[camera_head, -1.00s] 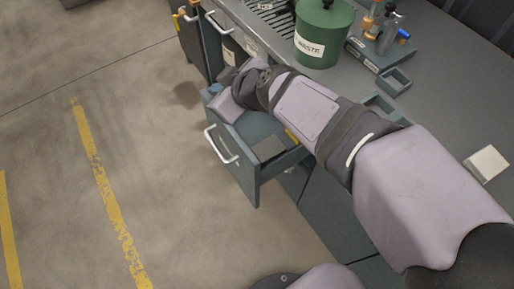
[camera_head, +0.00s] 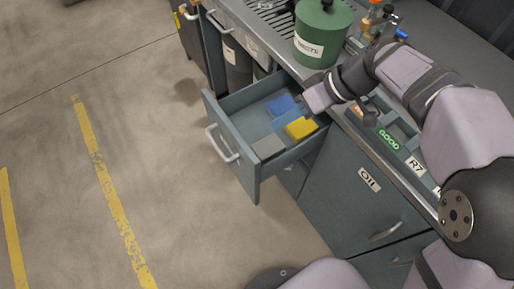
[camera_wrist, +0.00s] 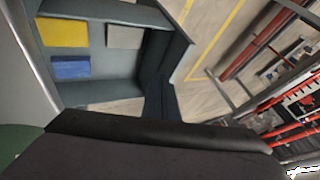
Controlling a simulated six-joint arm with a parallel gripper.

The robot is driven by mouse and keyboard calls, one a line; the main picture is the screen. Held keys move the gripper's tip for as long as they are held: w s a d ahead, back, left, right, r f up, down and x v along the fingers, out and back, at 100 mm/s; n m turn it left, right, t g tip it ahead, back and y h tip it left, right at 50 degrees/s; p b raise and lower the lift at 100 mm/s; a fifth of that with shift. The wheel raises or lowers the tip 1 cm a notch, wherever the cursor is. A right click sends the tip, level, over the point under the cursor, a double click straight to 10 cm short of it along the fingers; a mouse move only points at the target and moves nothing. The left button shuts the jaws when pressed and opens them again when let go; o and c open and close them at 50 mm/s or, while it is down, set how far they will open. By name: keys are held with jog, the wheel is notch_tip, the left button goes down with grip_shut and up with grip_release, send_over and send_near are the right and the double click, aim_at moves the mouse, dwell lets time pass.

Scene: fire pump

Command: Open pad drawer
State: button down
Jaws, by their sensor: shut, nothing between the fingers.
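The pad drawer (camera_head: 230,140) is pulled well out from the bench in the head view, with its pale handle (camera_head: 222,145) on the front. A blue pad (camera_head: 281,104), a yellow pad (camera_head: 301,128) and a grey pad (camera_head: 268,147) lie inside it. The wrist view also shows the drawer's inside (camera_wrist: 110,92) with the yellow (camera_wrist: 64,32), blue (camera_wrist: 71,68) and grey (camera_wrist: 124,35) pads. My gripper (camera_head: 318,97) is above the drawer's inner end by the bench edge, apart from the handle. It is shut and empty; its fingertips are hard to make out.
A green waste can (camera_head: 322,35) stands on the bench behind my gripper. A labelled tray (camera_head: 389,141) and small bottles (camera_head: 380,20) are near my arm. An oil cabinet (camera_head: 365,190) is below. The floor (camera_head: 60,120) left of the drawer is clear.

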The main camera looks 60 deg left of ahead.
jog(key=shift+s+a+f+p, duration=0.15)
jog(key=shift+s+a+f, duration=0.6)
jog(key=shift+f, duration=1.8)
jog(key=shift+s+a+f+p, duration=0.15)
jog(key=shift+s+a+f, duration=0.5)
jog(key=shift+f, duration=1.9)
jog(key=shift+s+a+f+p, duration=0.15)
jog(key=shift+s+a+f, duration=0.6)
jog(key=shift+f, duration=1.8)
jog(key=shift+s+d, duration=0.2)
jog(key=shift+d, duration=0.05)
jog(key=s+b, duration=0.4)
jog(key=s, duration=0.2)
jog(key=shift+s, duration=0.35)
jog(key=shift+w+r, duration=0.1)
jog(key=p, duration=0.3)
send_near(243, 159)
jog(key=x, duration=0.2)
jog(key=shift+s+a+f, duration=0.1)
jog(key=shift+s+f, duration=0.2)
